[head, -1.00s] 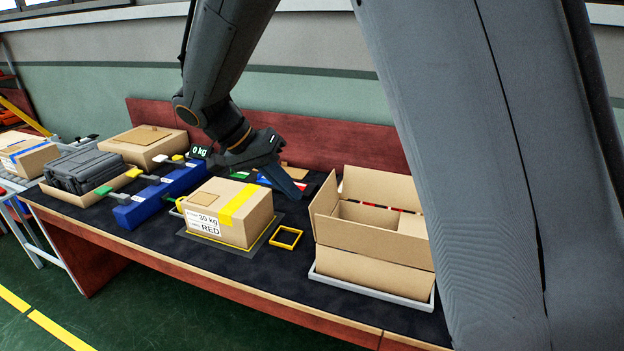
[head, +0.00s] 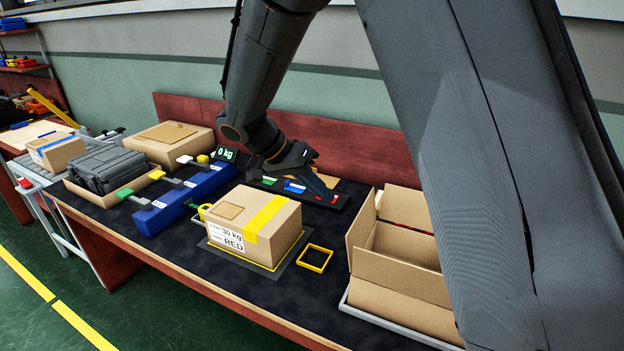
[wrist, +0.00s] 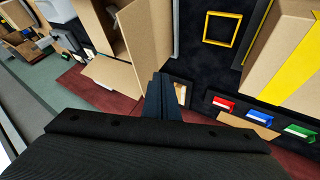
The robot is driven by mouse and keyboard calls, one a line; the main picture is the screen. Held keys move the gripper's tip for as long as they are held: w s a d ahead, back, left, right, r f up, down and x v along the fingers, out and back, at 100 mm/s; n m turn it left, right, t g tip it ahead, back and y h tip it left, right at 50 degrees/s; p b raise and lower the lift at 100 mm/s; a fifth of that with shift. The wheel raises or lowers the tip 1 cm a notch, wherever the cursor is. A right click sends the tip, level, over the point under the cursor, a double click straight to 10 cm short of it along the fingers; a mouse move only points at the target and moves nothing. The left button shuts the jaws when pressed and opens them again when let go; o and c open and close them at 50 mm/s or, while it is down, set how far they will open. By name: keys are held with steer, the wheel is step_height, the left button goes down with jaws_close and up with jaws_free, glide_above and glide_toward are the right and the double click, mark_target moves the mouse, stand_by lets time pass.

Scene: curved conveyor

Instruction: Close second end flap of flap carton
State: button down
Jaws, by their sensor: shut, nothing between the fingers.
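The flap carton (head: 400,262) is an open brown box on a grey tray at the right of the head view, partly hidden behind my arm. Its left flap stands up, and its near flap (head: 395,306) slopes outward and down. In the wrist view the carton (wrist: 150,35) is at the upper left, with one flap (wrist: 112,76) splayed outward. My gripper (head: 332,194) is shut and empty, left of the carton and apart from it, over the back of the table. Its closed fingers also show in the wrist view (wrist: 159,92), beside the carton.
A taped carton labelled RED (head: 250,225) sits on a dark mat left of the flap carton. A yellow square frame (head: 315,258) lies between them. Small coloured bins (wrist: 258,113) are under my gripper. A blue sorter block (head: 180,205) and a grey case (head: 108,170) stand farther left.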

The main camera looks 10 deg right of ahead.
mark_target(363, 227)
steer(key=s+d+f+p, duration=0.2)
steer(key=d+p, duration=0.1)
steer(key=d, duration=0.2)
steer(key=shift+d+f, duration=0.2)
steer(key=shift+d, duration=0.2)
steer(key=shift+s, duration=0.1)
